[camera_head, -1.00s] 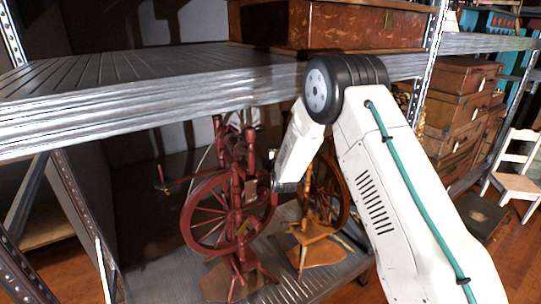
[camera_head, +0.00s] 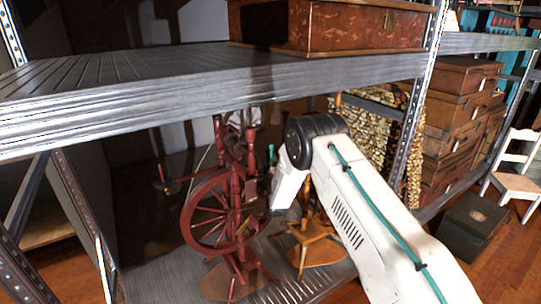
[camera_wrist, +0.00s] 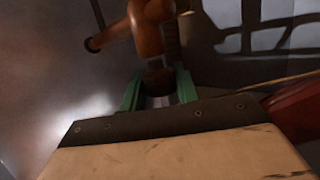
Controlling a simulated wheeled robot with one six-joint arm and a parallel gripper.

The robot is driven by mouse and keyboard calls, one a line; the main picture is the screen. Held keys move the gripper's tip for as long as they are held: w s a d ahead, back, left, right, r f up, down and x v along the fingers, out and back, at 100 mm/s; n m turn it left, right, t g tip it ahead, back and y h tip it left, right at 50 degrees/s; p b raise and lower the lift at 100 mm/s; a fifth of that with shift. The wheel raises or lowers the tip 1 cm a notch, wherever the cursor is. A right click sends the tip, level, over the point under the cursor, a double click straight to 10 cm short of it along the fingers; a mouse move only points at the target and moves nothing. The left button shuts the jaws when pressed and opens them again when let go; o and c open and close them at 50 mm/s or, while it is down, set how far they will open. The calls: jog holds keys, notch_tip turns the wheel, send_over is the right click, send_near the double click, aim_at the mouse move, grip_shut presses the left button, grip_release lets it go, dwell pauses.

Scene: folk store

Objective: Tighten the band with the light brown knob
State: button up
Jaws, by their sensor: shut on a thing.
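A dark red spinning wheel (camera_head: 210,215) stands on the lower metal shelf. A light brown spinning wheel (camera_head: 305,240) stands to its right, and my arm hides much of it. My gripper (camera_wrist: 157,82) shows green fingers in the wrist view, shut on a small brown knob (camera_wrist: 158,76), which looks dark in shadow. An orange-brown turned wooden part (camera_wrist: 146,32) is just beyond the knob. In the head view a small part of my gripper (camera_head: 271,155) shows between the two wheels, by the red one's upper right. The band is not clear in either view.
The upper metal shelf (camera_head: 130,110) runs close above the wheels and bears a brown chest (camera_head: 330,25). Stacked wood (camera_head: 375,135) and brown cases (camera_head: 455,110) are at the right. A dark box (camera_head: 470,222) and a white chair (camera_head: 518,170) stand on the floor.

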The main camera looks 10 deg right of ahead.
jog(key=shift+f, duration=0.1)
dwell(0.3)
jog(key=o, duration=1)
jog(key=shift+t, duration=0.3)
jog(key=shift+v, duration=3.85)
jog(key=shift+c, duration=0.2)
